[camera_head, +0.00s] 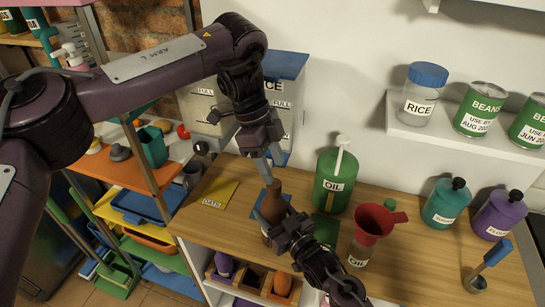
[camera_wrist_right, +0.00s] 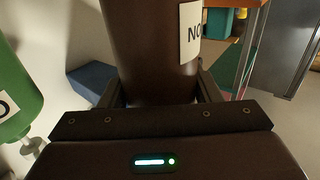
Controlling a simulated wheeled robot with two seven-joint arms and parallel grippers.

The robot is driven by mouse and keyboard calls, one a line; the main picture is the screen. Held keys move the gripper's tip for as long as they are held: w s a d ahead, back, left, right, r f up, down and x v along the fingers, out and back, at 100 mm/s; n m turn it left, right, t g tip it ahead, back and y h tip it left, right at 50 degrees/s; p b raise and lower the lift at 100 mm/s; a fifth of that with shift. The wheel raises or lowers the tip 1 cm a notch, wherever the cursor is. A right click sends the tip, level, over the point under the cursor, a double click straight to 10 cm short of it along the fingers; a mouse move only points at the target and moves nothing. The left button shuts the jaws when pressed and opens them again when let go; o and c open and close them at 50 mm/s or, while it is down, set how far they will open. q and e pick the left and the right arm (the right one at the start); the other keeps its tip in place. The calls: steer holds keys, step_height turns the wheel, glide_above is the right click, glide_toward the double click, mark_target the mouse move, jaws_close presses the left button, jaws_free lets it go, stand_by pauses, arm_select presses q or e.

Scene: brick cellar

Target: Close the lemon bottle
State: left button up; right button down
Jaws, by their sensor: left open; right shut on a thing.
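A brown bottle (camera_head: 273,205) stands upright on the wooden counter. In the right wrist view the same brown bottle (camera_wrist_right: 150,45) fills the top middle, with a white label whose visible letters read "NO"; the rest is out of sight. My right gripper (camera_head: 275,229) is shut around the bottle's lower body. Its dark fingers (camera_wrist_right: 157,92) show on both sides of the bottle. My left gripper (camera_head: 268,170) is open and points down at the bottle's top, its fingertips close to the neck. I cannot tell whether they touch it, nor whether a cap is there.
A green oil container (camera_head: 333,183) with a white pump stands just right of the bottle. A red funnel (camera_head: 373,220) sits over an oil bottle near my right arm. A yellow oats mat (camera_head: 212,194) lies left. Teal (camera_head: 444,202) and purple (camera_head: 499,214) canisters stand farther right.

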arm_select(q)
steer(key=n, duration=0.2)
steer(key=n+y, duration=0.1)
steer(key=shift+s+d+r+t, duration=0.15)
steer(key=shift+d+r+t, duration=0.15)
steer(key=shift+r, duration=0.1)
steer(key=n, duration=0.4)
steer(key=shift+d+r+y, duration=0.1)
steer(key=shift+r+y, duration=0.25)
steer(key=shift+y, duration=0.05)
steer(key=n, duration=0.2)
steer(key=n+t+y, duration=0.1)
steer(key=shift+r+n, duration=0.3)
steer(key=shift+n, duration=0.1)
steer(key=n, duration=0.3)
steer(key=shift+r+y, duration=0.3)
steer(key=shift+f, duration=4.05)
jaws_close()
